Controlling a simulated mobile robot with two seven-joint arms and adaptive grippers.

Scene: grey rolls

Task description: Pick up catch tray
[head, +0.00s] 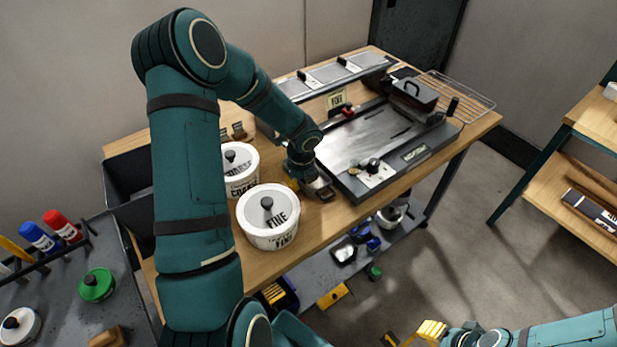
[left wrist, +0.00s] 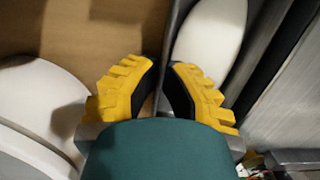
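I cannot single out the catch tray for certain. My left gripper (head: 316,192) points down at the table beside the left front corner of the grey machine (head: 362,150), just behind a white lidded tub (head: 268,228). In the left wrist view its yellow fingers (left wrist: 162,72) have their tips close together, with a thin grey edge (left wrist: 175,35) running between them. Whether they press on that edge cannot be told. A white rounded shape (left wrist: 212,38) lies right of the edge. My right gripper (head: 410,335) is at the bottom of the head view, its yellow fingers apart and empty.
A second white tub (head: 237,172) stands behind the first. A dark bin (head: 128,185) is at the table's left end and a wire rack (head: 455,92) at its far right. A lower shelf (head: 320,290) holds blue and yellow items. Open floor (head: 455,260) lies right.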

